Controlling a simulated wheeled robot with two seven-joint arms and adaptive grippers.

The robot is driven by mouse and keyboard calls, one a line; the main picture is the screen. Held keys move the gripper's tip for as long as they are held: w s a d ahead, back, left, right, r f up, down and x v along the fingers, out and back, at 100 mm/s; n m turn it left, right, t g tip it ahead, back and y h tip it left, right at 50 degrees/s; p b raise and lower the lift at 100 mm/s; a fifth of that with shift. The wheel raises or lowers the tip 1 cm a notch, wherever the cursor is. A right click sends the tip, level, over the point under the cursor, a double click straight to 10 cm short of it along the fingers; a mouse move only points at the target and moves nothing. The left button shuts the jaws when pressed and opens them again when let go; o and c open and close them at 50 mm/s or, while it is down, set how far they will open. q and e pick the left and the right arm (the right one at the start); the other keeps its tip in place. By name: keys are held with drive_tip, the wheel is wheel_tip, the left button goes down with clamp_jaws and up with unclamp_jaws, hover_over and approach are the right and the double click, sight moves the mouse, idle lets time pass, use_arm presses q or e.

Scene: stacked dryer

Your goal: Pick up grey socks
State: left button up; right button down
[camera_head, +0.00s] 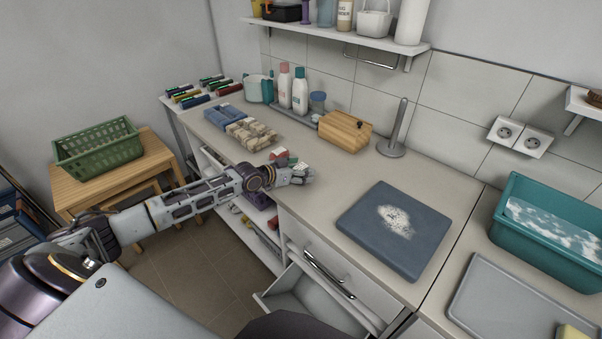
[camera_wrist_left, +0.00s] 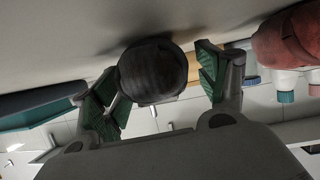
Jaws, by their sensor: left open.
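In the left wrist view a dark grey rolled bundle (camera_wrist_left: 152,70), seemingly the grey socks, rests against the counter surface between the two green-padded fingers of my left gripper (camera_wrist_left: 156,92). The fingers are open, one on each side of the bundle, with a visible gap at least on the right. In the head view my left gripper (camera_head: 298,174) is low over the counter, and I cannot make out the grey bundle there. A red bundle (camera_wrist_left: 292,38) lies to the right in the wrist view. My right gripper is not in view.
Blue bundles (camera_head: 222,114) and beige bundles (camera_head: 250,133) lie in rows on the counter (camera_head: 330,190). A wooden box (camera_head: 345,131), a metal holder (camera_head: 392,147) and a blue-grey board (camera_head: 394,245) stand nearby. An open drawer (camera_head: 310,300) juts out below. A teal tub (camera_head: 520,240) is at right.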

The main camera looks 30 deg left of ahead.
sight(301, 167)
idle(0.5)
use_arm(q)
drive_tip(key=c, duration=1.1)
drive_tip(key=shift+r, duration=5.05)
